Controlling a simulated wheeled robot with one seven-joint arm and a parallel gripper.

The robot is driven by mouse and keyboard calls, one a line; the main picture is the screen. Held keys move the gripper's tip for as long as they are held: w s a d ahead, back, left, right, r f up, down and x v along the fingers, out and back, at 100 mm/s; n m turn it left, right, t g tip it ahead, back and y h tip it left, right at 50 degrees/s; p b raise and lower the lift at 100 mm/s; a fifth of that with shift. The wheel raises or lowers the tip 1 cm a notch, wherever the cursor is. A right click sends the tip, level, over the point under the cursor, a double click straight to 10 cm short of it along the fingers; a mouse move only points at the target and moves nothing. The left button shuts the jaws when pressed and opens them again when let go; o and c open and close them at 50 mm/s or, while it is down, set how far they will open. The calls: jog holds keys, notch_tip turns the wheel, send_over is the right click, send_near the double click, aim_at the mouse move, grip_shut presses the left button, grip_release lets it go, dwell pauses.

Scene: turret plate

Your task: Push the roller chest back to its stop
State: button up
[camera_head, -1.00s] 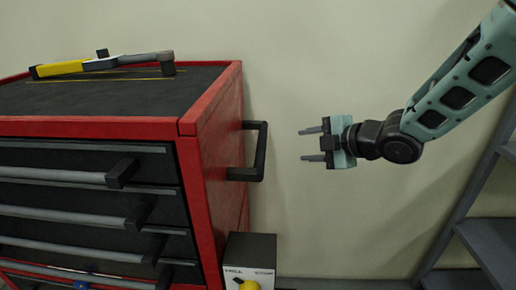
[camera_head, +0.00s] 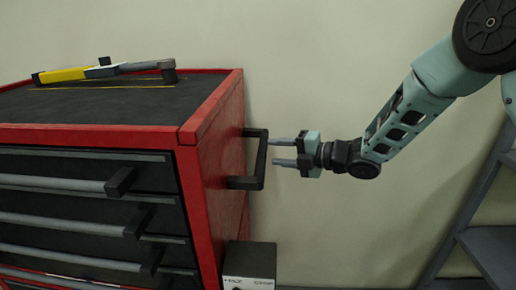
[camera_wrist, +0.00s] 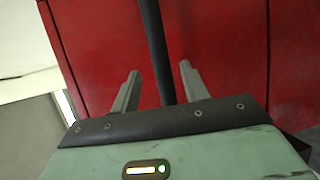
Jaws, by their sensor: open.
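The red roller chest (camera_head: 222,150) stands at the left in the head view, with dark drawers on its front. A black side handle (camera_head: 262,160) sticks out from its right side. My gripper (camera_head: 272,152) is open, its two fingers pointing left at the handle, their tips at or just short of its upright bar. In the wrist view the handle bar (camera_wrist: 156,45) runs between the two open fingers (camera_wrist: 160,82), in front of the red side panel (camera_wrist: 225,60). I cannot tell whether the fingers touch the bar. The chest's stop is not identifiable.
A yellow-and-grey tool (camera_head: 105,70) lies on the dark chest top. A dark box (camera_head: 250,264) with a pale front stands low beside the chest. Grey shelving (camera_head: 480,225) stands at the right. A plain wall is behind.

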jog(key=p+x, duration=0.1)
jog(key=x, duration=0.6)
jog(key=shift+a, duration=0.15)
grip_shut()
